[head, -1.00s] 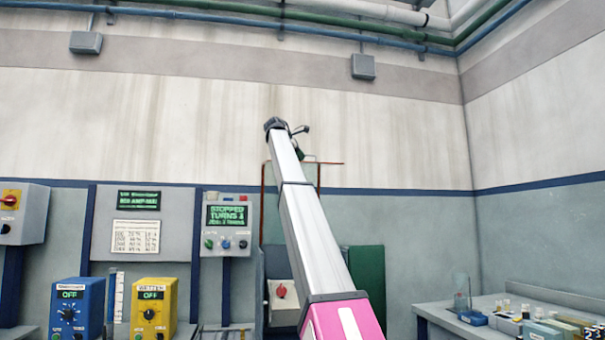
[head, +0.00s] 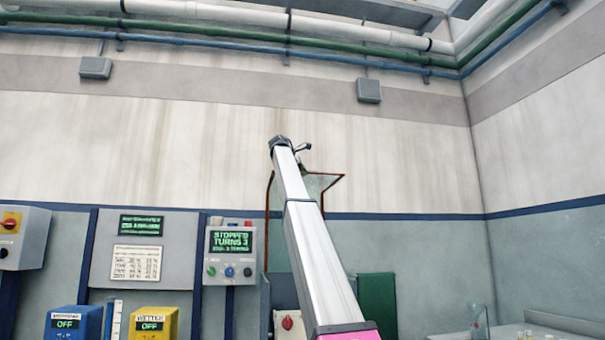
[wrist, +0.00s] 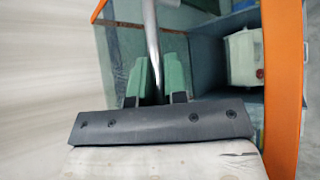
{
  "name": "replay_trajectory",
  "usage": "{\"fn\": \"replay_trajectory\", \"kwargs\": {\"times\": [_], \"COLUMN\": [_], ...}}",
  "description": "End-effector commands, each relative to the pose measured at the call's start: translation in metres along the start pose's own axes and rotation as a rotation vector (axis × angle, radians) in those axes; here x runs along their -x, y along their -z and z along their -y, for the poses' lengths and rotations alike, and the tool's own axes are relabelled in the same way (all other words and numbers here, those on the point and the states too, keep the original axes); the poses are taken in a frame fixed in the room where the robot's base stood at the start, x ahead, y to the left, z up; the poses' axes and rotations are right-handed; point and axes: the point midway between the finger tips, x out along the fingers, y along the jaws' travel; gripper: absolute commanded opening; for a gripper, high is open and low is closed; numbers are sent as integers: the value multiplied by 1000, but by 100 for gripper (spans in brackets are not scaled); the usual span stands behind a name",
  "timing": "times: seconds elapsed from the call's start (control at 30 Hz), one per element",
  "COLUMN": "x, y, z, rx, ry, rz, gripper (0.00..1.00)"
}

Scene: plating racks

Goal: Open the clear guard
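The clear guard (head: 322,182) is a see-through panel with an orange-red edge, in the middle of the head view. Its top part slants up toward the right. In the wrist view, its broad orange edge (wrist: 288,85) runs down the right side, with another piece of edge at the top left. My gripper (wrist: 158,80) has two green fingers, one on each side of a thin silver handle bar (wrist: 152,35). The fingers appear closed on this bar. In the head view my arm hides part of the guard and most of the gripper.
A grey console (head: 230,257) reads stopped, with buttons below. A red knob (head: 287,323) is under the guard. Blue (head: 70,325) and yellow (head: 153,325) boxes stand at lower left. A bench (head: 455,336) is at lower right. Pipes cross high on the wall.

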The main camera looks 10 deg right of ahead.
Motion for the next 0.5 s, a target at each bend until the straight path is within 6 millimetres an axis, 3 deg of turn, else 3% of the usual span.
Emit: {"fn": "replay_trajectory", "kwargs": {"times": [0.33,0.5], "x": [1,13], "y": [0,0], "z": [0,0], "rx": [0,1], "ry": [1,-1], "rz": [0,-1], "gripper": [23,23]}}
